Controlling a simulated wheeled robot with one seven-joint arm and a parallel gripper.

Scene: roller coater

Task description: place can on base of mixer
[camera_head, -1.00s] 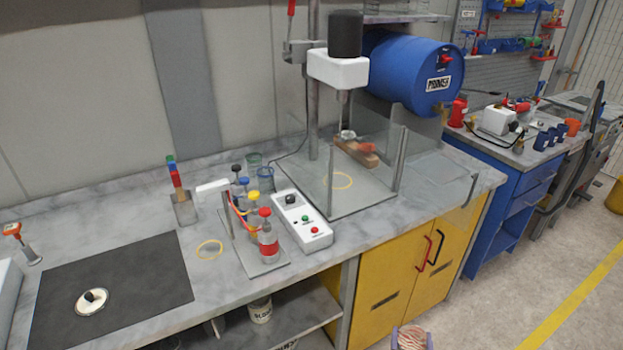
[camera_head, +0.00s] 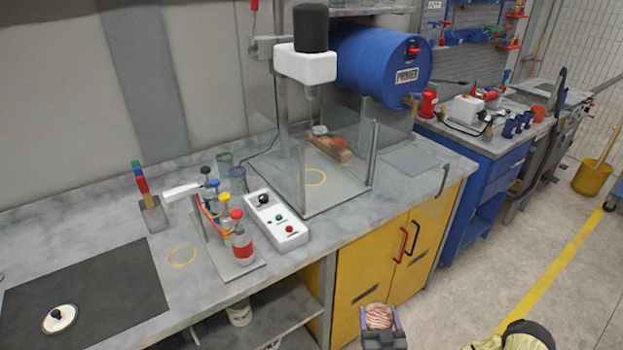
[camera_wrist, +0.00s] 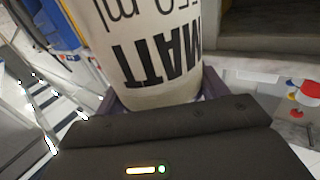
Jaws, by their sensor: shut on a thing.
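The can (camera_head: 379,316) is held upright in my gripper (camera_head: 380,330), at the bottom of the head view in front of the yellow cabinet. Its pale striped top shows there. In the wrist view the can (camera_wrist: 150,50) is cream with dark "MATT" lettering, between the jaws. My gripper is shut on it. The mixer (camera_head: 305,65) stands on the bench, with a black motor, a white housing and a shaft pointing down. Its flat grey base (camera_head: 335,197) has a yellow ring (camera_head: 316,177) and clear guard panels around it. The can is apart from the base.
A blue drum (camera_head: 380,65) lies behind. Red and black cabinet handles stick out below the bench.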

